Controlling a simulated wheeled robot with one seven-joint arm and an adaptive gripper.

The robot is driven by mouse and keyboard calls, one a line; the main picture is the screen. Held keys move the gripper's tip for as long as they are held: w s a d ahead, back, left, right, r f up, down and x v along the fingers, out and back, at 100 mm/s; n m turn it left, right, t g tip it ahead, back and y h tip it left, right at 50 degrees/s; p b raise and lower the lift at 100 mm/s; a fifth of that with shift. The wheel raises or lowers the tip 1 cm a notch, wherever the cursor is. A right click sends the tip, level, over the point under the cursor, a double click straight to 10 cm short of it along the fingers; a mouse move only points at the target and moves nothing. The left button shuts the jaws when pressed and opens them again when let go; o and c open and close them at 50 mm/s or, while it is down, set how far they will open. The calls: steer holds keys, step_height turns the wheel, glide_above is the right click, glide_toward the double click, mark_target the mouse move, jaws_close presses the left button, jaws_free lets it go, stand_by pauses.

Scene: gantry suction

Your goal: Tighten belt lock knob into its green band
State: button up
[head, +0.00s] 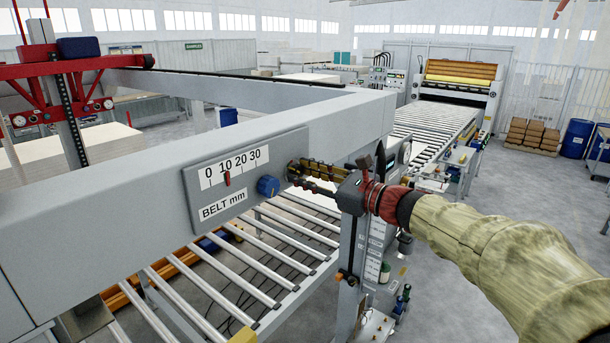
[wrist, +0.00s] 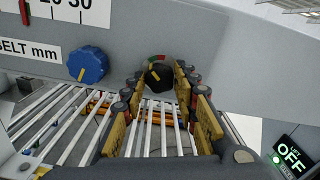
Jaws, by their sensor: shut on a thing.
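The belt lock knob (wrist: 159,76) is black with a yellow mark on its face. It sits on the grey beam, with a small red and green band (wrist: 157,58) showing above it. Which part of the band the mark lines up with is too small to tell. My gripper (wrist: 161,79) has its yellow-padded fingers on both sides of the knob and is shut on it. In the head view my gripper (head: 296,172) reaches the beam from the right, and its fingers hide the knob there.
A blue knob (head: 268,186) is left of my gripper, beside the BELT mm scale plate (head: 215,190) with its red pointer (head: 227,179). The grey beam (head: 330,115) runs across. A roller conveyor (head: 210,262) lies below. A display reading OFF (wrist: 291,157) is at lower right in the wrist view.

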steer(key=shift+m, duration=1.1)
steer(key=o, duration=1)
steer(key=shift+o, duration=0.8)
steer(key=shift+d, duration=0.1)
steer(key=v, duration=1.2)
